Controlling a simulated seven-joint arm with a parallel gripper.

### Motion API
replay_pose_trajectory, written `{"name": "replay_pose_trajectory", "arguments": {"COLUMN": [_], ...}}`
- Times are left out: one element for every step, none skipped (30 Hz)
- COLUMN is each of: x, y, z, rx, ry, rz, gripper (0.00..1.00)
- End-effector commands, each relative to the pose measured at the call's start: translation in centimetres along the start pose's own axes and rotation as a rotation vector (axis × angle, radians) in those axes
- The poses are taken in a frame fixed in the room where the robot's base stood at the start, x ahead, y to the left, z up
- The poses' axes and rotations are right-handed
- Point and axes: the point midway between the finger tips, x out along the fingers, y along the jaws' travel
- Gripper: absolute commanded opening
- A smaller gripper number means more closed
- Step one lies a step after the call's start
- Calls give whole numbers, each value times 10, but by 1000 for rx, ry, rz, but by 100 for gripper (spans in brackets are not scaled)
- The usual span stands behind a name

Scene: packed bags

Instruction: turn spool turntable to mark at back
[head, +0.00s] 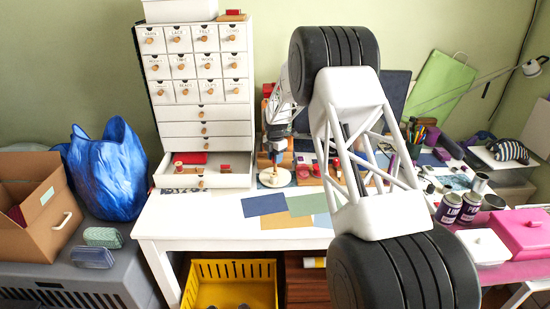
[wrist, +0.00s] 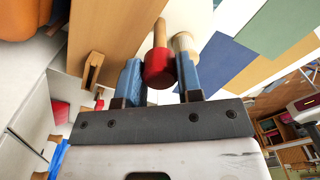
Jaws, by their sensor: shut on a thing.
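My gripper (wrist: 157,75) has its two blue fingers on either side of a red spool-like piece (wrist: 158,64) with a wooden peg (wrist: 160,32), in the wrist view. A pale ribbed cylinder (wrist: 184,43) is beside the right finger. In the head view, a round cream disc (head: 274,178), which looks like the spool turntable, sits on the white table in front of the drawer cabinet. My gripper (head: 275,152) is just above it, with its fingers hard to make out. I cannot pick out the mark at the back in either view.
The drawer cabinet (head: 201,100) stands left of the disc, with its bottom drawer (head: 215,181) pulled out close by. Coloured sheets (head: 285,221) lie flat in front. Jars (head: 449,207) and boxes crowd the right. The table's front left (head: 185,218) is clear.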

Motion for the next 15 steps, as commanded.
{"name": "replay_pose_trajectory", "arguments": {"x": [-1, -1, -1, -1, -1, 0, 0, 0, 0, 0, 0, 0, 0, 0, 0], "y": [0, 0, 0, 0, 0, 0, 0, 0, 0, 0, 0, 0, 0, 0, 0], "z": [0, 0, 0, 0, 0, 0, 0, 0, 0, 0, 0, 0, 0, 0, 0], "rx": [-20, -33, -50, -62, -73, -88, -97, -107, -119, -126, -132, -141, -146, -151, -155], "ry": [0, 0, 0, 0, 0, 0, 0, 0, 0, 0, 0, 0, 0, 0, 0], "rz": [0, 0, 0, 0, 0, 0, 0, 0, 0, 0, 0, 0, 0, 0, 0], "gripper": [0, 0, 0, 0, 0, 0, 0, 0, 0, 0, 0, 0, 0, 0, 0]}}
